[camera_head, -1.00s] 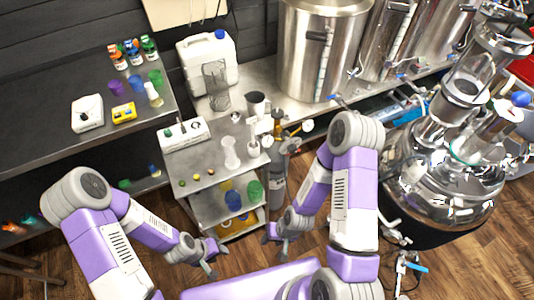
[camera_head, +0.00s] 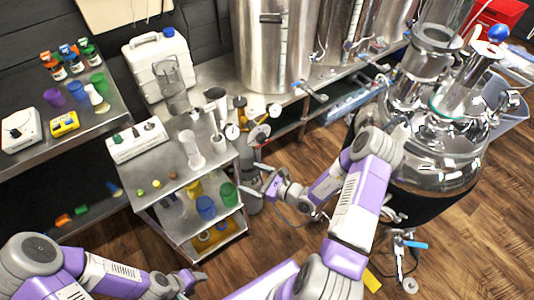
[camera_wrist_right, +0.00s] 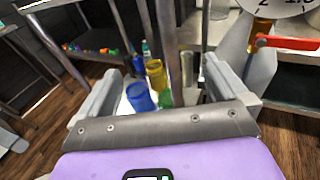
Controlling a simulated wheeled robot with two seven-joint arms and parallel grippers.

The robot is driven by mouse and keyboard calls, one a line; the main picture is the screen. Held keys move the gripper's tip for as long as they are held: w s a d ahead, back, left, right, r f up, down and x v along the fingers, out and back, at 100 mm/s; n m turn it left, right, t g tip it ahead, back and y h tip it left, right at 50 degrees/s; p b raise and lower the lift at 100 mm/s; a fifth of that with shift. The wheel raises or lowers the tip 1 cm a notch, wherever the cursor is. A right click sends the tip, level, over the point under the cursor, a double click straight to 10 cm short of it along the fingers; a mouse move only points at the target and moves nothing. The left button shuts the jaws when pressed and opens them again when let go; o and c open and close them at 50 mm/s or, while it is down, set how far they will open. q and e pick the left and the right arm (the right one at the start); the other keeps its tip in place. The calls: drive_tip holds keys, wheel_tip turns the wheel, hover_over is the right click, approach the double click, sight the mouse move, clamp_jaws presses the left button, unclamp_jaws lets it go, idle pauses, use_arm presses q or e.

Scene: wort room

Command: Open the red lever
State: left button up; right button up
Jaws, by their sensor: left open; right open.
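A red lever (camera_wrist_right: 288,42) sits at the upper right of the right wrist view, on a brass fitting just below a round dial gauge (camera_wrist_right: 280,6). I cannot make the lever out in the head view, where a grey cylinder (camera_head: 252,164) with gauges stands beside the metal cart. My right gripper (camera_head: 262,189) is open and empty next to this cylinder. In the right wrist view its two fingers (camera_wrist_right: 165,88) frame the cart's shelf, and the lever lies beyond the right finger, apart from it. My left gripper (camera_head: 196,277) is low, near the cart's foot, away from the lever.
The metal cart (camera_head: 172,183) holds glassware on top and coloured cups (camera_head: 206,207) below. A side table (camera_head: 95,125) is at the left. Steel tanks (camera_head: 270,45) stand behind, and a large shiny vessel (camera_head: 430,150) is at the right. Wooden floor is open in front.

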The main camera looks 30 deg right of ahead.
drive_tip(key=w+d+m+t+h+b, duration=0.2)
drive_tip(key=d+m+t+h, duration=0.4)
drive_tip(key=d, duration=0.6)
use_arm(q)
wheel_tip(320, 180, down, 4)
drive_tip(key=shift+f+b, duration=0.15)
drive_tip(key=shift+b, duration=0.65)
use_arm(e)
drive_tip(key=w+g+h, duration=0.1)
drive_tip(key=w+g, duration=0.1)
drive_tip(key=w, duration=0.5)
drive_tip(key=shift+w+a+n, duration=0.25)
drive_tip(key=shift+a+n, duration=0.05)
drive_tip(key=shift+a, duration=0.05)
drive_tip(key=shift+r, duration=0.1)
